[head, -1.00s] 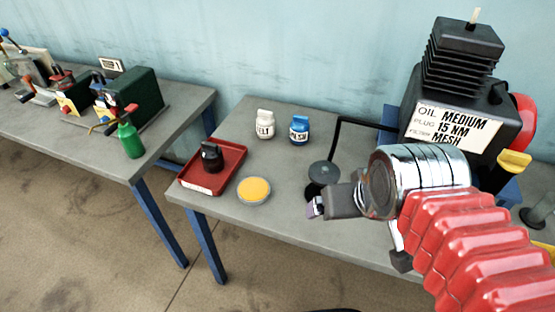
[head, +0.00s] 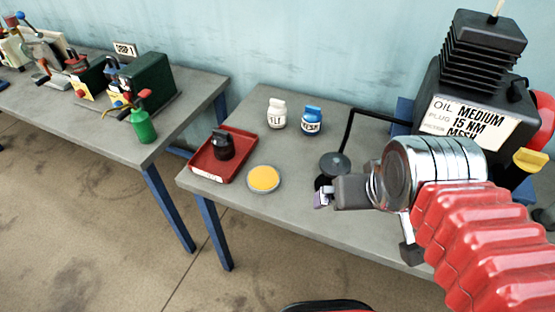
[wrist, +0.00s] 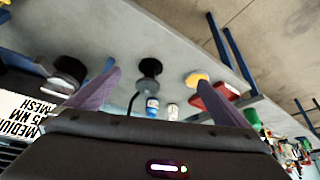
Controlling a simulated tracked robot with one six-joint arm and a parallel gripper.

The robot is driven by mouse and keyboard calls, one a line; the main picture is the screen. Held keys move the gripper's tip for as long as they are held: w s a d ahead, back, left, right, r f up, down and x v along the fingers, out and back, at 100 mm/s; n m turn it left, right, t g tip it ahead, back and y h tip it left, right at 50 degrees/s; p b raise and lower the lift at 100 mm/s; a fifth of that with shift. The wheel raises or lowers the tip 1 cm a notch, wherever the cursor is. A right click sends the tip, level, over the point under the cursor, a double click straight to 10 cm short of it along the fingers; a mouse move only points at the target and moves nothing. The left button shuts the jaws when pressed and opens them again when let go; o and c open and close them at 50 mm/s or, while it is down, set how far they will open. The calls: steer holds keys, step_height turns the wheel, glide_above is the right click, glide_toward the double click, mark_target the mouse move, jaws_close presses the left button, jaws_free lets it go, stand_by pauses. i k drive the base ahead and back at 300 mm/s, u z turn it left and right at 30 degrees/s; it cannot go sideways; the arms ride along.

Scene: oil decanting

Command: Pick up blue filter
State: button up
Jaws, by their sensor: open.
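The blue filter (head: 312,121), a small jar-like piece with a white label reading MESH, stands upright on the right-hand grey table, beside the white filter (head: 276,114). In the wrist view, which is upside down, the blue filter (wrist: 152,107) shows between the fingers but farther off. My gripper (head: 322,198) is near the front of that table, right of and nearer than the blue filter. Its purple-grey fingers (wrist: 158,80) are spread wide with nothing between them. The far finger is partly hidden in the head view.
A red tray (head: 240,150) holding a black piece and a yellow-topped dish (head: 263,179) are left. A black oil machine (head: 470,95) stands right. A green bottle (head: 143,125) is on the other table.

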mark_target(311, 124)
steer(key=u, duration=0.45)
steer(key=i, duration=0.5)
steer(key=u, duration=0.8)
